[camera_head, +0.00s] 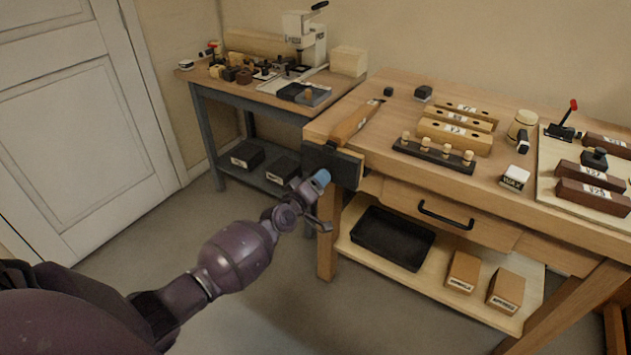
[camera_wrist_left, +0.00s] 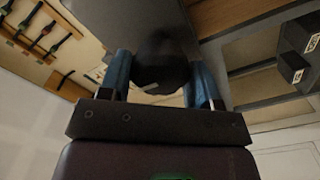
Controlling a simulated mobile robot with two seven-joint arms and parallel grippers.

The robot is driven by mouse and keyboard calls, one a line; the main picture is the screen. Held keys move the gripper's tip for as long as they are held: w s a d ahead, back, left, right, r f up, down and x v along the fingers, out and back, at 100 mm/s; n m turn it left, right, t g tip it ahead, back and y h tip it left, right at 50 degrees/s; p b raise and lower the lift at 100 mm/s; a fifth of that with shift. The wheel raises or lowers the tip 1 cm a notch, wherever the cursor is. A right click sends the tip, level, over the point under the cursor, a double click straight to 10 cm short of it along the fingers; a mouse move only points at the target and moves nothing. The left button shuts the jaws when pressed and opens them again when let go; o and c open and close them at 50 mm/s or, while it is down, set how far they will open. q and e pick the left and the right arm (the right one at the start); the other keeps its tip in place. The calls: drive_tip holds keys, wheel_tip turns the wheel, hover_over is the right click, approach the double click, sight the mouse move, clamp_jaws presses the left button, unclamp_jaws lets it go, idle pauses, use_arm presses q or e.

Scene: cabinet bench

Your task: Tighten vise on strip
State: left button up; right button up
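The dark vise (camera_head: 333,163) is mounted at the bench's front left corner. The wooden strip (camera_head: 354,122), with a white label near its far end, runs back from the vise over the bench edge. Its near end meets the jaws; any gap there is too small to tell. My left gripper (camera_head: 321,180) is at the vise's front face, its blue fingertip showing. In the left wrist view, its two blue fingers (camera_wrist_left: 162,82) lie on either side of the dark round vise handle hub (camera_wrist_left: 160,62), which fills the space between them. My right gripper is out of view.
The workbench (camera_head: 390,165) carries a dark peg rack (camera_head: 433,155), wooden blocks (camera_head: 455,137) and a tray of labelled blocks at right. Below are a drawer (camera_head: 440,212) and a shelf with a black tray (camera_head: 392,238). A side table (camera_head: 225,85) stands behind left. The floor in front is clear.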

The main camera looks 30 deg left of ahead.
use_arm(q)
drive_tip(key=shift+c, duration=0.9)
drive_tip(key=shift+r+m+p, duration=0.1)
drive_tip(key=shift+m+p, duration=0.3)
drive_tip(key=shift+m, duration=1.6)
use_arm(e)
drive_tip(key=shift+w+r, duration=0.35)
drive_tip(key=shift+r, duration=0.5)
use_arm(q)
drive_tip(key=m+p, duration=0.1)
drive_tip(key=m, duration=0.2)
drive_tip(key=shift+w, duration=0.1)
drive_tip(key=shift+m, duration=0.5)
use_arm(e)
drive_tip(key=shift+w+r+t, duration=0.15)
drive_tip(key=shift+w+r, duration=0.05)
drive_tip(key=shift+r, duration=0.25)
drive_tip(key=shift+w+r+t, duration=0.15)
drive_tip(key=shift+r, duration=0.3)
